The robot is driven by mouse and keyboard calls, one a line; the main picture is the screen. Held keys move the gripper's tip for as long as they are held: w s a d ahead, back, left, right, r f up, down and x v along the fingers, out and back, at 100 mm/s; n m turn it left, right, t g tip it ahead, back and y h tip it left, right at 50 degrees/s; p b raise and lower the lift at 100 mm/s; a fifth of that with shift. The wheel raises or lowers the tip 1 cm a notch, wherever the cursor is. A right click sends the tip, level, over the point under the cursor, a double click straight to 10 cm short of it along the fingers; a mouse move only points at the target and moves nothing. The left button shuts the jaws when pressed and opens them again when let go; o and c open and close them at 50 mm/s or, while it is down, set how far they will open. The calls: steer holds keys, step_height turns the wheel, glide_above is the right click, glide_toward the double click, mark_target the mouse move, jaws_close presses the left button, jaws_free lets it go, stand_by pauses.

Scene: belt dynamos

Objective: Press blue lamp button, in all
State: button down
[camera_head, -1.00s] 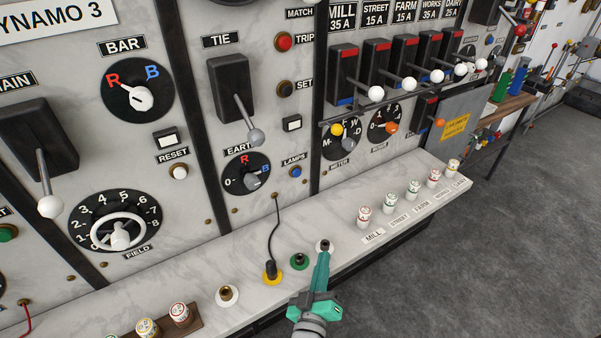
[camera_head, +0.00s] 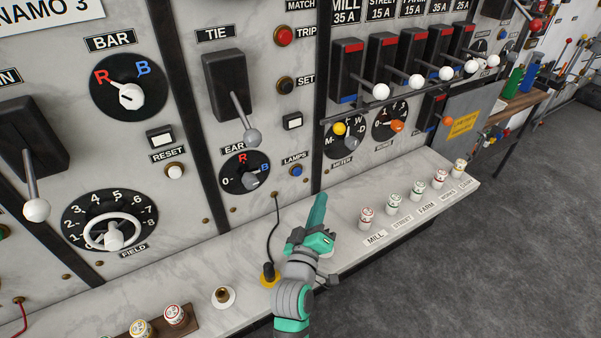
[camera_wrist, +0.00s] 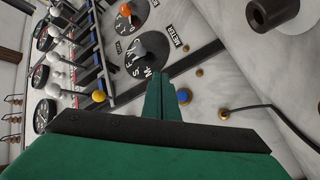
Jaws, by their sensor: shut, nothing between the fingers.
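The blue lamp button (camera_head: 296,171) is a small blue push button on the marble panel, under the LAMPS label (camera_head: 294,159) in the head view. In the wrist view the blue button (camera_wrist: 184,96) shows just right of the fingertips. My gripper (camera_head: 318,200) is green, shut and empty. Its tips point up towards the panel, below and a little right of the button in the head view. They look apart from it.
The earth selector dial (camera_head: 244,173) is left of the button. The meter dial (camera_head: 342,140) and a row of switch levers with white knobs (camera_head: 417,82) are right. A black cable (camera_head: 272,228) hangs to the ledge. White fuses (camera_head: 367,217) stand along the ledge at right.

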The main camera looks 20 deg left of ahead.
mark_target(298, 172)
steer(key=w+a, duration=0.4)
steer(key=a, duration=0.2)
steer(key=shift+w+a, duration=0.35)
steer(key=shift+w+a, duration=0.15)
stand_by(1.9)
steer(key=shift+w+a, duration=0.15)
steer(key=shift+a, duration=0.05)
steer(key=shift+w+a, duration=0.35)
steer(key=shift+a, duration=0.05)
stand_by(1.0)
stand_by(0.3)
steer(key=shift+s+d, duration=0.65)
steer(key=shift+s, duration=0.05)
steer(key=shift+d, duration=0.15)
